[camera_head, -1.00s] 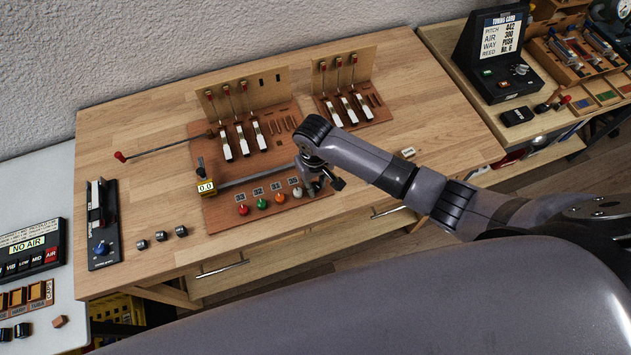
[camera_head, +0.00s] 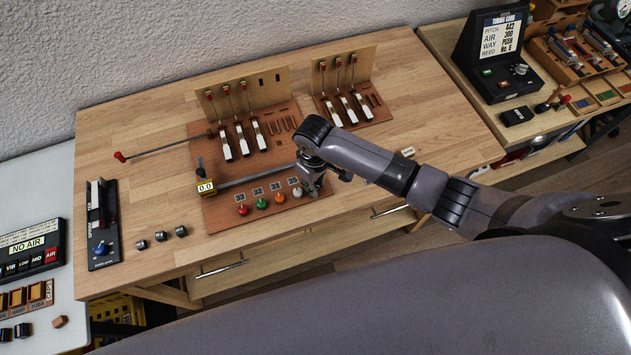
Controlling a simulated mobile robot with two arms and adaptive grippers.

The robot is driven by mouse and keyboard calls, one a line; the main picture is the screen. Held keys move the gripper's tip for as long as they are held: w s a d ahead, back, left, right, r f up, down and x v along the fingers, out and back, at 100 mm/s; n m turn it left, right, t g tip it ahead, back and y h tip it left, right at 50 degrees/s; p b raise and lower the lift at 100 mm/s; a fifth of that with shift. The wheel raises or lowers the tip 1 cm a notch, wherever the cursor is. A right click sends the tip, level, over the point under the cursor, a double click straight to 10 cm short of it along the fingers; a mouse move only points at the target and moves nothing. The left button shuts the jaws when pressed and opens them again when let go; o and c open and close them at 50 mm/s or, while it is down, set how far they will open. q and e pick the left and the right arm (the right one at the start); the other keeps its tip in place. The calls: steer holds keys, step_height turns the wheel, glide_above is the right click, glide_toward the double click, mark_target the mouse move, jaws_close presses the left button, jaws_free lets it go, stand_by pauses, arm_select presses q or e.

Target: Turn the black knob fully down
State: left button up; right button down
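A row of small knobs stands along the front of the reddish-brown board (camera_head: 222,222): red (camera_head: 241,209), green (camera_head: 262,204), orange (camera_head: 280,198) and whitish (camera_head: 297,192). Small number plates sit behind them. No black knob shows clearly in this row; the spot right of the whitish knob is covered by my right gripper (camera_head: 313,188). That gripper points down over the right end of the row, close to the whitish knob. Its fingers are small and partly hidden, so I cannot tell whether they are open or touching anything. My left gripper is not in view.
Key assemblies with red-tipped levers (camera_head: 228,140) stand behind the knobs. Dark cylinders (camera_head: 161,236) and a black device with a blue knob (camera_head: 101,249) are at left.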

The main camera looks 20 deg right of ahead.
mark_target(317, 185)
steer(key=n, duration=0.7)
steer(key=shift+r, duration=0.1)
steer(key=n, duration=0.6)
steer(key=shift+w+n, duration=0.1)
steer(key=shift+n, duration=0.3)
steer(key=n, duration=0.5)
steer(key=n+b, duration=0.1)
steer(key=n, duration=0.5)
steer(key=shift+n, duration=0.4)
steer(key=c, duration=1.7)
jaws_free()
step_height(317, 185, up, 12)
steer(key=shift+d+f, duration=0.1)
steer(key=shift+d, duration=0.05)
